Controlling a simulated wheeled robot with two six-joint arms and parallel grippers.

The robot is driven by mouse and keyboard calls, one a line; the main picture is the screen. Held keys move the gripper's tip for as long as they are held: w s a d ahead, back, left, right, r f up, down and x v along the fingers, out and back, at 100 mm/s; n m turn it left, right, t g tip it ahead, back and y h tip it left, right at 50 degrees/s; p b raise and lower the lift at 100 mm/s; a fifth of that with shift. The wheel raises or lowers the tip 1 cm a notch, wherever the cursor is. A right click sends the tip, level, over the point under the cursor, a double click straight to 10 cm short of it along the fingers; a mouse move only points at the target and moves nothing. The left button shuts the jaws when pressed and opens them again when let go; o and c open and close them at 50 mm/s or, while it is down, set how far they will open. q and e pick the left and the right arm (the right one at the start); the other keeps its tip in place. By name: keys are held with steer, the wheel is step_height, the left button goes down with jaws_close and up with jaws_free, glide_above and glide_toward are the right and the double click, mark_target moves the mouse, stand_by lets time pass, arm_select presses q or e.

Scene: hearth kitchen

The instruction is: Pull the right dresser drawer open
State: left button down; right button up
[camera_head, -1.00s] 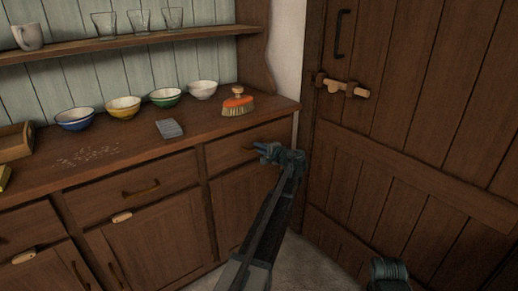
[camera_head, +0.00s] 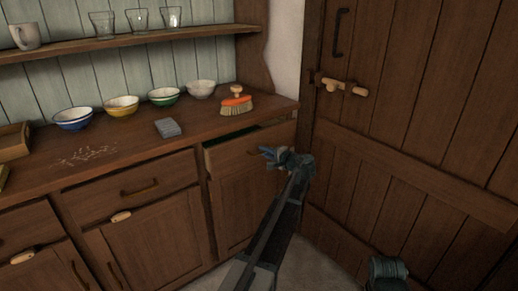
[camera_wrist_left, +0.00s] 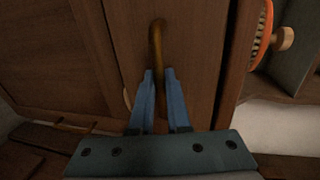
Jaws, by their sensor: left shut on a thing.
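The right dresser drawer (camera_head: 235,152) stands partly open, with a dark gap showing behind its front's top edge. My left gripper (camera_head: 268,153) is at the drawer front, shut on its handle. In the left wrist view, the two blue fingers of my left gripper (camera_wrist_left: 160,75) close around the lower end of the curved brass handle (camera_wrist_left: 157,38). The drawer's inside is mostly hidden by its front. At the bottom right of the head view a dark rounded part of mine shows, but no right gripper fingers are visible.
On the dresser top (camera_head: 130,145) stand several bowls, a grey block (camera_head: 167,128), an orange brush (camera_head: 236,105) and scattered crumbs (camera_head: 88,156). The middle drawer (camera_head: 135,187) is shut. A plank door (camera_head: 420,120) with a wooden latch (camera_head: 340,87) stands close on the right.

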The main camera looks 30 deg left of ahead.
arm_select(q)
steer(key=f+v, duration=0.2)
steer(key=v, duration=0.8)
steer(key=f+v, duration=0.2)
steer(key=v, duration=0.9)
steer(key=shift+s+d+f, duration=0.25)
steer(key=shift+s+d, duration=0.1)
steer(key=shift+d, duration=0.25)
steer(key=c, duration=0.9)
jaws_free()
steer(key=p+v, duration=0.1)
steer(key=v, duration=0.6)
steer(key=shift+s+d, duration=0.1)
steer(key=shift+d, duration=0.1)
